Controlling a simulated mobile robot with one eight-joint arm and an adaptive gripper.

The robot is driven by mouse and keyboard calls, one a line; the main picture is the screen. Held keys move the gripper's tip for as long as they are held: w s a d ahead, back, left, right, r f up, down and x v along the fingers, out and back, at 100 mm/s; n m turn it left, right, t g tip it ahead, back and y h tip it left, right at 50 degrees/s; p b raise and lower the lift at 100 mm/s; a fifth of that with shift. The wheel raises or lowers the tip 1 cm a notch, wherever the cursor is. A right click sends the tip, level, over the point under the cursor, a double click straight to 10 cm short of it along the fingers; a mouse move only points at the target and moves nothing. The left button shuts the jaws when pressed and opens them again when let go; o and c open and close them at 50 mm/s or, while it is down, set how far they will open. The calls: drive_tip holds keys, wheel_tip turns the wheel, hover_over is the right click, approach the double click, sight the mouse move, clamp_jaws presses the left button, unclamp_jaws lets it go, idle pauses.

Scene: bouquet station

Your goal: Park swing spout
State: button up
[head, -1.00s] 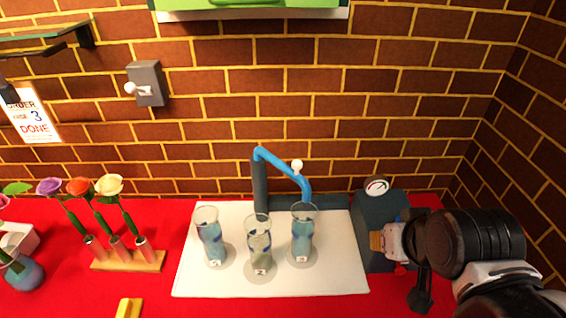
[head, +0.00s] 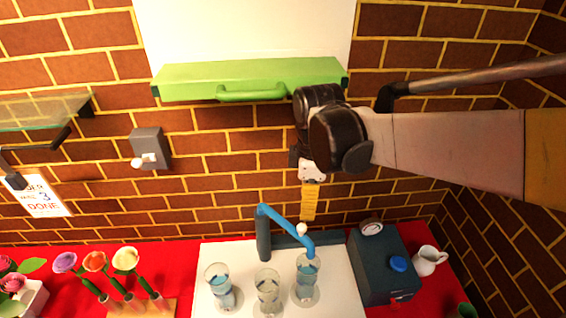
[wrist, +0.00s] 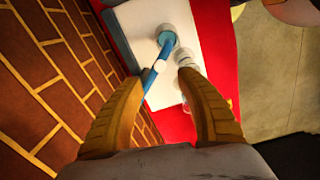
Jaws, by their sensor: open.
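The blue swing spout (head: 284,222) rises from a dark post (head: 263,238) at the back of the white tray in the head view. It slopes down to the right, and its outlet end is above the right glass vase (head: 307,275). A small white knob (head: 301,229) sits on top of the spout. My gripper (head: 309,217) points down above the spout, close to the knob; the exact gap is unclear. In the wrist view my gripper (wrist: 160,80) has its yellow fingers spread, with the blue spout (wrist: 152,78) seen between and beyond them.
Two more vases (head: 222,290) (head: 268,292) stand on the white tray (head: 340,290). A dark box (head: 385,275) with a gauge and a white jug (head: 428,260) are at right. A flower rack (head: 150,307) is at left. A green-handled panel (head: 250,80) is above.

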sight(302, 227)
drive_tip(key=shift+n, duration=0.5)
drive_tip(key=f, duration=0.3)
drive_tip(key=f+b, duration=0.1)
drive_tip(key=f, duration=0.3)
drive_tip(key=f+b, duration=0.1)
drive_tip(key=f, duration=0.2)
drive_tip(key=shift+w+a+f, duration=0.3)
drive_tip(key=shift+a, duration=0.1)
drive_tip(key=shift+c, duration=0.2)
clamp_jaws()
